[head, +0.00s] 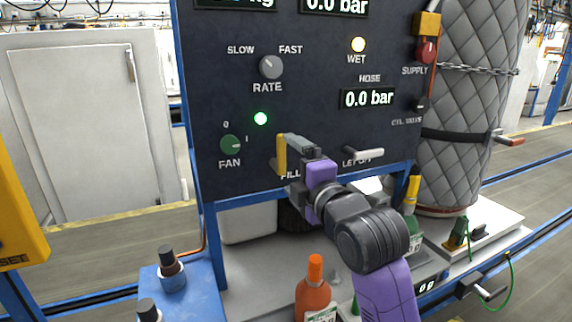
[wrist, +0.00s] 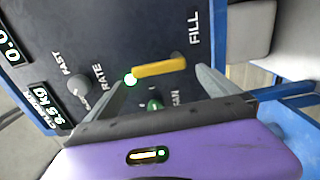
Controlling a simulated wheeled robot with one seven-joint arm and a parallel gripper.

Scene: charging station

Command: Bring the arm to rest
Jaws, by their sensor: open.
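My arm reaches from the lower right in the head view to a dark control panel (head: 330,110). My gripper (head: 289,160) is at the yellow FILL handle (head: 281,155), low on the panel. In the wrist view my gripper (wrist: 165,76) has its two grey fingers apart, with the yellow handle (wrist: 160,67) lying across the gap between them. Whether a finger touches the handle cannot be told. The purple gripper body hides part of the FILL label.
The silver LET OFF lever (head: 363,153) is just right of my gripper. The green FAN knob (head: 230,145) and grey RATE knob (head: 270,67) are left and above. An orange bottle (head: 313,290) stands below my arm. A quilted grey cylinder (head: 475,100) is chained at the right.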

